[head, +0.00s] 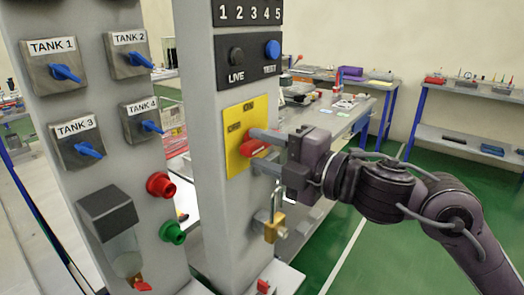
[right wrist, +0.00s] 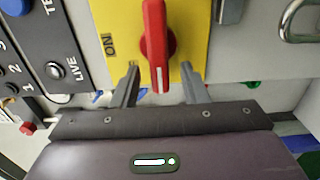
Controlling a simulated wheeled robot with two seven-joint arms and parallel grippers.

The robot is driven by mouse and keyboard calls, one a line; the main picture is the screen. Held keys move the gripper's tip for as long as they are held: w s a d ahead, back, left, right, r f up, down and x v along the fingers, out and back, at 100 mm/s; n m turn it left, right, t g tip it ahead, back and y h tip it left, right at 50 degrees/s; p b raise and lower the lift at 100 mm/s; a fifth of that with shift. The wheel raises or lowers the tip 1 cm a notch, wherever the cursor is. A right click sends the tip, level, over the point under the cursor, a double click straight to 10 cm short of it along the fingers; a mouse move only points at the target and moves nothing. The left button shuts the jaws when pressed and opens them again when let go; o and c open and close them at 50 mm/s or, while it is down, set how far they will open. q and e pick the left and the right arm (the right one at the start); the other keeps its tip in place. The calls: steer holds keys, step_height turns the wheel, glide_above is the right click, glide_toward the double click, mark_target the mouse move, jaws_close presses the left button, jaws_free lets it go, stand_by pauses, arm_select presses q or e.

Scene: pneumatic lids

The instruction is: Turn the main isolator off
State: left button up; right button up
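The main isolator is a red rotary handle (head: 250,146) on a yellow plate (head: 232,165) on the grey column. ON is printed at the plate's top; a blurred label, seemingly OFF, is at its left. In the right wrist view the red handle (right wrist: 157,40) stands vertical, its white mark at the lower end. That is roughly horizontal in the head view. My right gripper (head: 263,150) is at the plate. In the wrist view its fingers (right wrist: 159,88) are open, one on each side of the handle's marked end, with gaps. My left gripper is out of view.
A brass padlock (head: 274,228) hangs just below my right gripper. LIVE and blue TEST buttons (head: 272,50) are above the plate. The left panel has blue tank valves (head: 66,73), a red knob (head: 160,185) and a green knob (head: 172,232). The floor to the right is clear.

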steer(key=b+v, duration=0.1)
steer(key=v, duration=0.6)
steer(key=shift+b, duration=0.35)
steer(key=shift+s+f, duration=0.1)
